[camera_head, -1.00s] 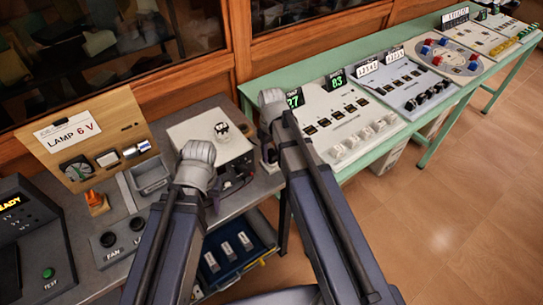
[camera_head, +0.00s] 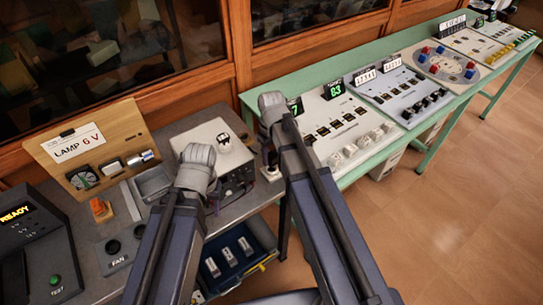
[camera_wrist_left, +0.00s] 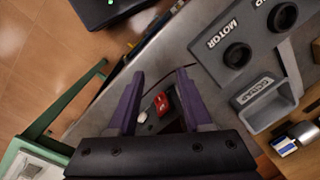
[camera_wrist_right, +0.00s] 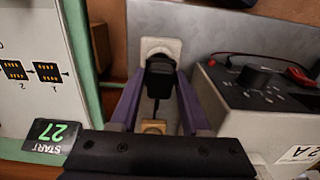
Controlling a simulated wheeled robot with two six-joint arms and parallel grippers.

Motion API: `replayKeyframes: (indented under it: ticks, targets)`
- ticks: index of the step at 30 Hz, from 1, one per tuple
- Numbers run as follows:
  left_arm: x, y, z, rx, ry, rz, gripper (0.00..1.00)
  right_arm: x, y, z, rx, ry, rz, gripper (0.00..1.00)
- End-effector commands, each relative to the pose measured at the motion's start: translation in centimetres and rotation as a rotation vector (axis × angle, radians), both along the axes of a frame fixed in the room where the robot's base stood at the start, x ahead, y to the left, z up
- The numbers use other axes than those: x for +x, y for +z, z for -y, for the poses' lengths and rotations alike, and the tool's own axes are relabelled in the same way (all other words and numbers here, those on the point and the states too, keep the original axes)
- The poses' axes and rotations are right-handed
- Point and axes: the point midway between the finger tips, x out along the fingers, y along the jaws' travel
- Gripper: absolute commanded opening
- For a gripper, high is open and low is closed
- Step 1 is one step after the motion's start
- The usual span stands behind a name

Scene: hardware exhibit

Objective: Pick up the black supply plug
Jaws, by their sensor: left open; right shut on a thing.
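The black supply plug (camera_wrist_right: 159,74) is between the fingers of my right gripper (camera_wrist_right: 157,98) in the right wrist view. That gripper is shut on it. A dark cord runs from the plug toward the palm. The plug overlaps a white square plate (camera_wrist_right: 160,45); I cannot tell whether they touch. In the head view my right arm hides the plug. My left gripper (camera_wrist_left: 158,82) is open and empty in the left wrist view, with a red part (camera_wrist_left: 162,103) showing beyond its fingers, apparently not held.
A white-topped instrument box (camera_head: 222,138) stands between my wrists. Left are the wooden lamp panel (camera_head: 118,128), a grey bin (camera_head: 153,184) and a dark READY console (camera_head: 30,235). A green table (camera_head: 477,82) with panels extends right. Open floor (camera_head: 455,210) lies front right.

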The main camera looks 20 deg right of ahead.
Motion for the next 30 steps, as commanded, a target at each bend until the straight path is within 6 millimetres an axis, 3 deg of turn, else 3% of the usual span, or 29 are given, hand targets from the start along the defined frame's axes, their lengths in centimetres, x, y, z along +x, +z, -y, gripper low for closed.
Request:
replayKeyframes:
  ticks: [1, 3, 12, 30]
  targets:
    - [0.0, 1.6, 0.0, 0.000, 0.000, 0.000, 0.50, 0.0, 1.6, 0.0, 0.000, 0.000, 0.000, 0.00]
    - [0.0, 2.8, 0.0, 0.000, 0.000, 0.000, 0.50, 0.0, 2.8, 0.0, 0.000, 0.000, 0.000, 0.00]
    - [0.0, 6.6, 0.0, 0.000, 0.000, 0.000, 0.50, 0.0, 6.6, 0.0, 0.000, 0.000, 0.000, 0.00]
    - [0.0, 6.8, 0.0, 0.000, 0.000, 0.000, 0.50, 0.0, 6.8, 0.0, 0.000, 0.000, 0.000, 0.00]
